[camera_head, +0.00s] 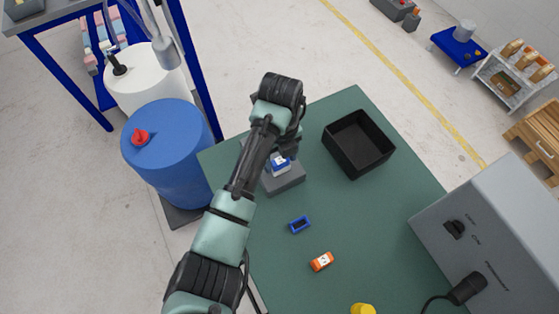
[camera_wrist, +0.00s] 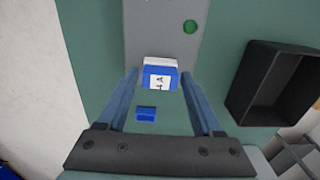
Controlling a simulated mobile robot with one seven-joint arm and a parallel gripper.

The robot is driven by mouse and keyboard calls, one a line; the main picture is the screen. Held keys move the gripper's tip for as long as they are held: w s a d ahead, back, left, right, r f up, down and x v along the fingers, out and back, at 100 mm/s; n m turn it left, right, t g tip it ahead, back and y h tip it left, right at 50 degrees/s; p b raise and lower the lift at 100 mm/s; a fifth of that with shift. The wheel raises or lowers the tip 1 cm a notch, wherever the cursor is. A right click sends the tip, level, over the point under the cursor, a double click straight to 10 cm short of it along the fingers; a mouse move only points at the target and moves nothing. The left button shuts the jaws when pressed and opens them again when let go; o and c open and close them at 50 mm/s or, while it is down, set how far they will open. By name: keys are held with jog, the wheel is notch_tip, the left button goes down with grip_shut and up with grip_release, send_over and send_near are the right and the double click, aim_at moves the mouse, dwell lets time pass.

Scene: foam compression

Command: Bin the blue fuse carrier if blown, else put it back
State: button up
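The blue fuse carrier (camera_wrist: 160,77) has a white top and a label that seems to read "4 A". It is at the near end of a grey block (camera_wrist: 160,28) with a round green spot, in the wrist view. In the head view the carrier (camera_head: 280,163) shows on the grey block (camera_head: 285,182), partly under my wrist. My gripper (camera_wrist: 159,73) is open, its fingers either side of the carrier with small gaps. A small blue piece (camera_wrist: 146,113) also shows between the fingers; I cannot tell whether it belongs to the carrier. A black open bin (camera_head: 384,153) stands right of the block, looking empty.
A blue hollow frame (camera_head: 300,224), an orange labelled piece (camera_head: 321,261) and a yellow object (camera_head: 362,309) are on the green table (camera_head: 395,215). A large grey machine (camera_head: 500,225) stands at the right. Blue (camera_head: 165,150) and white (camera_head: 145,80) drums stand left of the table.

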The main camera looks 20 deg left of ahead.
aim_at(280, 160)
grip_shut()
jog(key=shift+r, duration=0.15)
jog(key=shift+r+p, duration=2.9)
jog(key=shift+p, duration=0.05)
